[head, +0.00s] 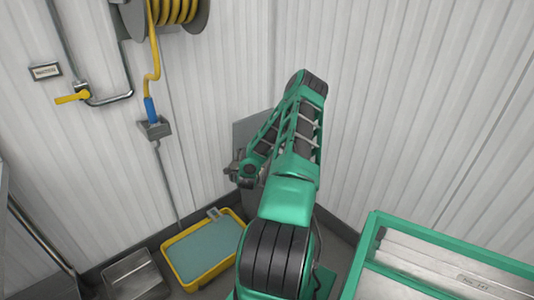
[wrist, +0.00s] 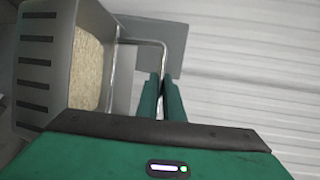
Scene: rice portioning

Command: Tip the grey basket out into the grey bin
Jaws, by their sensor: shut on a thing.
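In the wrist view the grey basket (wrist: 48,60) is at the left, with a row of dark slots in its wall. Pale tan grains (wrist: 87,58) like rice lie inside it. A bent metal handle (wrist: 150,43) runs from the basket to my gripper (wrist: 161,98), whose green fingers are shut on it. A flat grey panel (wrist: 172,38) shows behind the handle; I cannot tell whether it belongs to the grey bin. In the head view a grey panel (head: 250,128) stands in the corner, partly behind my arm. My arm hides the fingers and most of the basket there.
A yellow tray (head: 171,266) with a pale blue-green inside lies on the floor, beside a grey metal box (head: 135,274). A green-framed unit (head: 445,243) stands at the right. Ribbed white walls (head: 400,110) close the corner. A yellow hose reel (head: 172,12) hangs at the upper left.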

